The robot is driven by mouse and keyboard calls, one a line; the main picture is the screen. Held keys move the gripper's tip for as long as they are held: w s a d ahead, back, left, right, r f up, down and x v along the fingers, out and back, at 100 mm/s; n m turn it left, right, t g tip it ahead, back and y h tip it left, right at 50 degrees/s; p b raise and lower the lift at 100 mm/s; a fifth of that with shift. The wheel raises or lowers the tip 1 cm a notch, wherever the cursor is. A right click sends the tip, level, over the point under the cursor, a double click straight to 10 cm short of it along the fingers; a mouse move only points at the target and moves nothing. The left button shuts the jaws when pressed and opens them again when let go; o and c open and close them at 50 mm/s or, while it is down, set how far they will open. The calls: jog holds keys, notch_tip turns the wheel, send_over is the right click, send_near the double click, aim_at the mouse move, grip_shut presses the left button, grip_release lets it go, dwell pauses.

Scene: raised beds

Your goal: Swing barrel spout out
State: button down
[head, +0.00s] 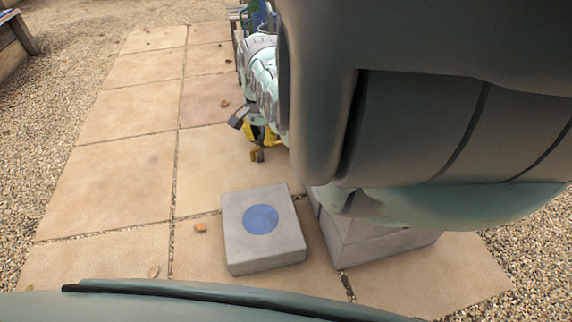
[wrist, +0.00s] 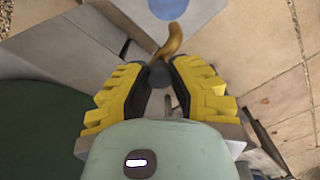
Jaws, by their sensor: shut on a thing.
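My gripper (head: 258,142) has yellow fingers and shows in the head view just past the arm, above the paving. In the wrist view my gripper (wrist: 160,72) has its two fingertips closed in on a small dark rounded piece. A curved golden-brown spout (wrist: 170,40) rises from that piece, beyond the fingertips. The spout cannot be made out in the head view, where my arm covers much of the right side. I cannot make out the barrel for certain in either view.
A grey block (head: 240,248) with a blue disc on top stands on the paving in front. A second grey block (head: 385,248) is beside it, partly under my arm. Paving on the left (head: 120,160) is clear, with gravel (head: 60,110) along its edge.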

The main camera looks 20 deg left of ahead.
jog(key=shift+w+a+f+m+b, duration=0.25)
jog(key=shift+w+m+b, duration=0.15)
jog(key=shift+m+b, duration=0.45)
jog(key=c, duration=0.7)
grip_release()
jog(key=shift+r, duration=0.15)
jog(key=shift+c, duration=0.2)
jog(key=shift+r, duration=0.15)
